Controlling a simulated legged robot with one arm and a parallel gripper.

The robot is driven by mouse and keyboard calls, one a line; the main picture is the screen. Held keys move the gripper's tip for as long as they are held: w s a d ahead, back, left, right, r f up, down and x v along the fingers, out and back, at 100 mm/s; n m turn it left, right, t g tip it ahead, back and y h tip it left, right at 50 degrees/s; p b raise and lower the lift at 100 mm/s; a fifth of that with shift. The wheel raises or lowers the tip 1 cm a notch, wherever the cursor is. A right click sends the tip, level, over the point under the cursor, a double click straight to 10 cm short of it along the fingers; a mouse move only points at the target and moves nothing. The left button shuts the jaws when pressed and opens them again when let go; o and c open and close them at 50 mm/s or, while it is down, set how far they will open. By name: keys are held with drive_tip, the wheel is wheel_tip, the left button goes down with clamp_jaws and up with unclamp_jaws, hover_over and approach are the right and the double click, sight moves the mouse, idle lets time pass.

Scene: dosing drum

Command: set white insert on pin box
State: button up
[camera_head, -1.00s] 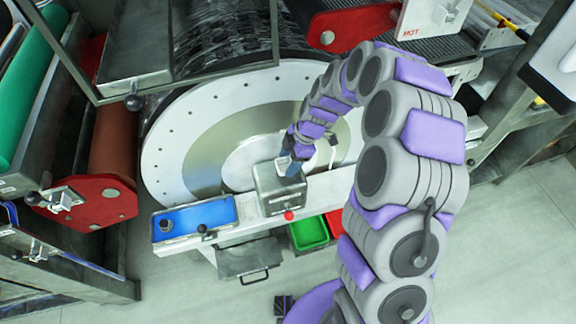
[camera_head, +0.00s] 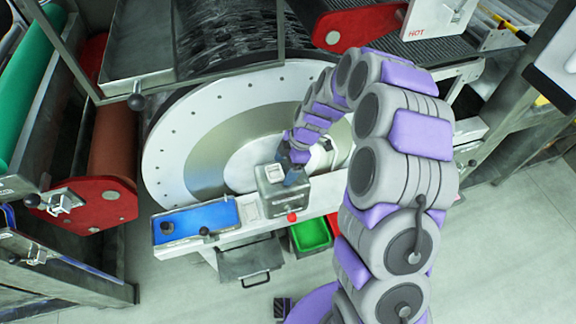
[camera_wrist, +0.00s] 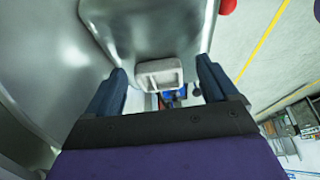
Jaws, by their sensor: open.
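The white insert (camera_head: 275,171) rests on top of the grey metal pin box (camera_head: 272,200), towards the back of its top face. In the wrist view the insert (camera_wrist: 160,74) lies ahead of and between my spread fingers, at the edge of the box's grey surface (camera_wrist: 150,28). My gripper (camera_head: 294,172) is at the right side of the box top, beside the insert. In the wrist view my gripper (camera_wrist: 161,68) is open, with clear gaps between each dark blue finger and the insert. The pins are not visible.
A blue tray (camera_head: 200,219) lies left of the box on a pale ledge. A red knob (camera_head: 292,217) is at the box's front. Green (camera_head: 311,235) and red bins stand below. A large round drum face (camera_head: 180,150) rises close behind.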

drive_tip(key=r, duration=0.3)
drive_tip(key=r+p, duration=0.1)
drive_tip(key=shift+w+d+r, duration=0.3)
drive_tip(key=shift+r, duration=0.05)
drive_tip(key=s+d+r+m+p, duration=0.1)
drive_tip(key=s+d+r+m, duration=0.15)
drive_tip(key=r, duration=0.35)
drive_tip(key=s+d+r+m, duration=0.1)
drive_tip(key=s+d+r, duration=0.1)
drive_tip(key=s+r, duration=0.3)
drive_tip(key=s+d+r+m+h, duration=0.1)
drive_tip(key=s+d+r+m, duration=0.1)
drive_tip(key=s+m, duration=0.4)
drive_tip(key=s+d+r+m+h, duration=0.2)
drive_tip(key=s+m, duration=0.3)
drive_tip(key=s, duration=0.6)
drive_tip(key=s+d+r+m+h, duration=0.1)
drive_tip(key=s+d+r+m, duration=0.2)
drive_tip(key=s+m, duration=0.3)
drive_tip(key=shift+s+d+m+g, duration=0.35)
drive_tip(key=shift+s+d, duration=0.2)
drive_tip(key=shift+s, duration=1.3)
drive_tip(key=shift+d, duration=0.15)
